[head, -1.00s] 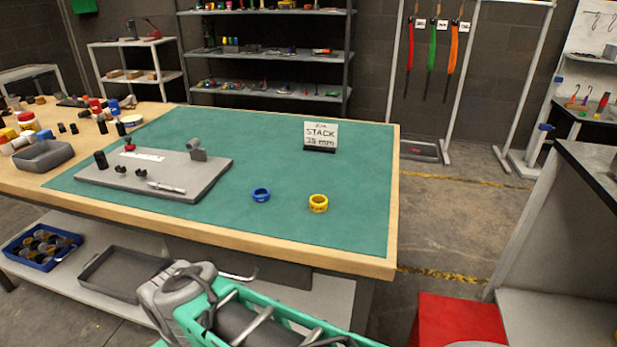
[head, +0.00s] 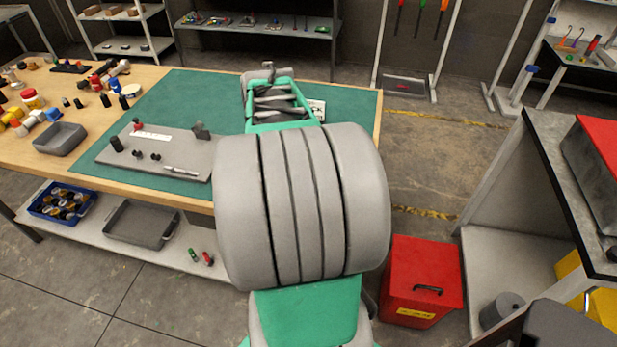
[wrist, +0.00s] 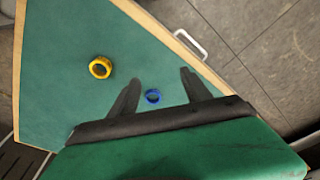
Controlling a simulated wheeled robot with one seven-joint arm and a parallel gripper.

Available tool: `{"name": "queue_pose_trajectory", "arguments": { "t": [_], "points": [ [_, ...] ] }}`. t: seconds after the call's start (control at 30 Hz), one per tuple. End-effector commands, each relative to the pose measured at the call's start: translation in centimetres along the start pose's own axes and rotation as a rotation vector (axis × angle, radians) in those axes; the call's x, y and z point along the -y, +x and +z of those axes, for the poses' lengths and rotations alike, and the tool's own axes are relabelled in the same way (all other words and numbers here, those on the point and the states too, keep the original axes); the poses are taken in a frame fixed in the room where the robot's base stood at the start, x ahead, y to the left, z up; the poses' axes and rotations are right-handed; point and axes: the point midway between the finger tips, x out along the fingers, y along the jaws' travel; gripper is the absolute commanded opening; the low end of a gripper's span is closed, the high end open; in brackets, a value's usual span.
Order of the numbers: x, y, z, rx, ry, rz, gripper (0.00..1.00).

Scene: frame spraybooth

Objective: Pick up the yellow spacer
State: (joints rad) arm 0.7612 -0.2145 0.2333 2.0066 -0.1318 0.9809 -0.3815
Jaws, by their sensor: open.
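The yellow spacer (wrist: 100,68) is a short ring lying flat on the green mat (wrist: 60,50) in the wrist view. The blue spacer (wrist: 153,96), a smaller ring, lies on the mat to its right and below. My gripper (wrist: 158,78) is open and empty above the mat. The blue ring shows between its two fingers, and the yellow ring lies outside them, up and to the left. In the head view my arm covers both rings and the gripper's fingertips.
A grey board (head: 160,150) with small parts sits on the mat's left. Left of it are a grey tray (head: 60,139) and several loose parts. The bench's wooden edge (wrist: 180,52) and a handle (wrist: 190,43) run beside the rings. A red bin (head: 422,275) stands right of the bench.

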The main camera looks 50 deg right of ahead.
Motion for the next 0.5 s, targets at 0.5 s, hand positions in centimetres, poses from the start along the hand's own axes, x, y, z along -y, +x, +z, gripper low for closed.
{"name": "queue_pose_trajectory", "arguments": {
  "t": [0.5],
  "points": [
    [-12.2, 3.5, 2.2, 0.003, 0.112, 0.016, 0.57]
  ]
}}
